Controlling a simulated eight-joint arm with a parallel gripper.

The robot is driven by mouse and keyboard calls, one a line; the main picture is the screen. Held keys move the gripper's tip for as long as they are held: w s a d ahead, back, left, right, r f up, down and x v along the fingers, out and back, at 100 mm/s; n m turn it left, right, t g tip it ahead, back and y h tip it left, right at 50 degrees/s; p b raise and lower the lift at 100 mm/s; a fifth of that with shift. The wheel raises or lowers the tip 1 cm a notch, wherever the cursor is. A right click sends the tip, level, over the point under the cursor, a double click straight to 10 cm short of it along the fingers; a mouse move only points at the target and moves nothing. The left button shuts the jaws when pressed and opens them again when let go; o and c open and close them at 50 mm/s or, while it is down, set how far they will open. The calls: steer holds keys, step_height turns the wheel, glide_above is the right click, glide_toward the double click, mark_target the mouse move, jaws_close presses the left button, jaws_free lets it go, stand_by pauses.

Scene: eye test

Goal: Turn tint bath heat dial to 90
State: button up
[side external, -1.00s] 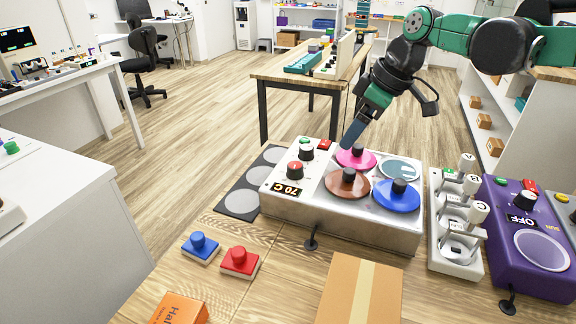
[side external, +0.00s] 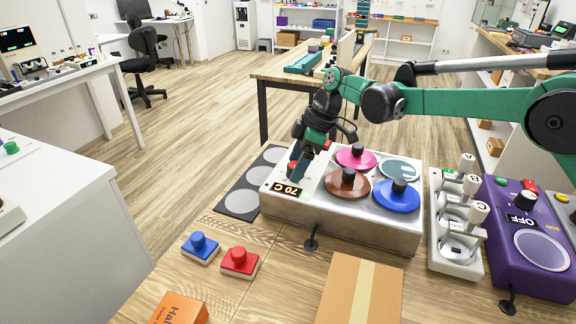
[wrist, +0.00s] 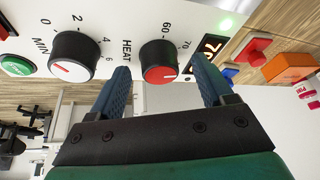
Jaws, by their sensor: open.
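The tint bath (side external: 340,225) is a white and metal box on the wooden table. Its red heat dial (wrist: 160,62) shows in the wrist view, beside the word HEAT and the marks 60 and 70. The display (side external: 288,189) reads 70 C. My gripper (wrist: 160,70) is open, with one blue finger on each side of the red dial; I cannot tell whether they touch it. In the side view my gripper (side external: 299,168) is down at the dial and partly hides it.
A black MIN dial (wrist: 74,57) and a green button (wrist: 16,66) sit beside the heat dial. Pink (side external: 356,158), brown (side external: 336,188) and blue (side external: 396,203) knobbed lids cover the bath to the right. A lever box (side external: 448,262) and purple unit (side external: 512,265) stand farther right.

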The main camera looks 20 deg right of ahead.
steer(key=shift+f, duration=0.1)
jaws_close()
steer(key=shift+m, duration=0.3)
steer(key=m+t, duration=0.1)
steer(key=m, duration=0.1)
steer(key=m+h, duration=0.1)
steer(key=m, duration=0.1)
steer(key=shift+s+a+m+t, duration=0.1)
steer(key=shift+m+t, duration=0.2)
steer(key=shift+t, duration=0.1)
steer(key=m, duration=0.2)
steer(key=m+t+h, duration=0.1)
steer(key=m, duration=0.1)
steer(key=shift+m+h, duration=0.3)
steer(key=m+h, duration=0.2)
steer(key=m, duration=0.3)
steer(key=shift+a, duration=0.15)
steer(key=m+h, duration=0.1)
steer(key=m, duration=0.4)
steer(key=shift+a+h, duration=0.1)
steer(key=shift+h, duration=0.3)
steer(key=shift+m, duration=0.3)
